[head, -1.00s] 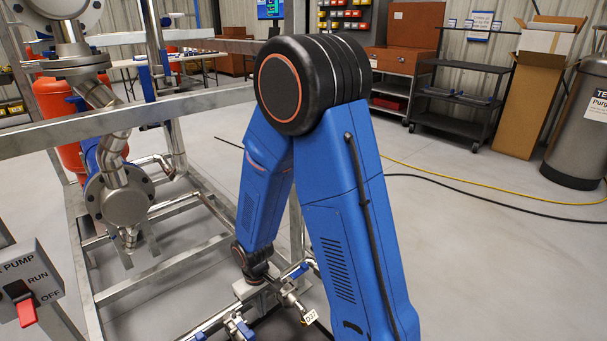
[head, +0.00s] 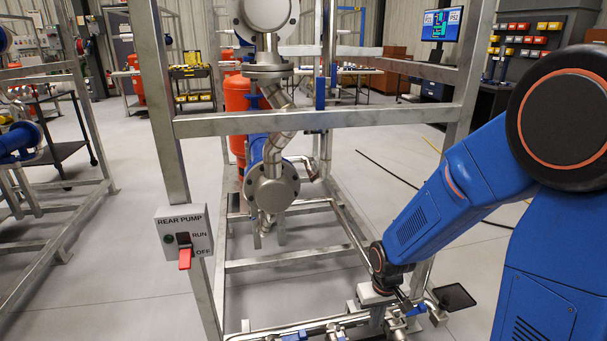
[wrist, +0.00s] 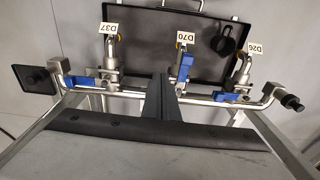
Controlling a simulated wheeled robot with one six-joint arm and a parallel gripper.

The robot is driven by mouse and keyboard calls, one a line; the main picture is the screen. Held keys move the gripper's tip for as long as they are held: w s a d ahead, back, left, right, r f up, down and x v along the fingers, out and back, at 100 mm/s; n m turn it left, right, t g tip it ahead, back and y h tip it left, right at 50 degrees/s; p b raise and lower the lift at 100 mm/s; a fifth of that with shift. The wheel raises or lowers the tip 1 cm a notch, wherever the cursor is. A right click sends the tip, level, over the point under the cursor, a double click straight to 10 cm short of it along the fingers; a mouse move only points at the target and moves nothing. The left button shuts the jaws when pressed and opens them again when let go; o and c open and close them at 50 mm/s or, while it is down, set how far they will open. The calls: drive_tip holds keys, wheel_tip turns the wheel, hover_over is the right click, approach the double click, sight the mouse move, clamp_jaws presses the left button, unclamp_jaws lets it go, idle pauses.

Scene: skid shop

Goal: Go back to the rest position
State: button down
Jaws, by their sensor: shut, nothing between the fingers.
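My gripper (wrist: 160,84) is shut and empty in the wrist view, its dark fingers together in front of the pipe manifold (wrist: 208,102). I cannot tell whether they touch it. In the head view my gripper (head: 403,300) is small and low at right of centre, by the skid's front pipework. The valves have blue handles: one under tag D37 (wrist: 108,28), one under tag D70 (wrist: 186,32) and one under tag D26 (wrist: 255,48). My arm is bent, its elbow high at the right edge of the head view.
A grey skid frame (head: 300,121) stands ahead, with the REAR PUMP switch box (head: 184,232) on its left post. The box has a red lever. A black tray (wrist: 140,60) lies behind the valves. Open floor (head: 110,215) lies left of the skid. A monitor (head: 440,25) stands behind.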

drive_tip(key=s+d+r+m+t, duration=0.1)
drive_tip(key=s+d+r+t, duration=0.1)
drive_tip(key=s+r, duration=0.7)
drive_tip(key=s+d+r+m+t, duration=0.1)
drive_tip(key=s+d+r+t, duration=0.1)
drive_tip(key=s+d+r, duration=0.3)
drive_tip(key=v, duration=1.2)
drive_tip(key=shift+w, duration=0.45)
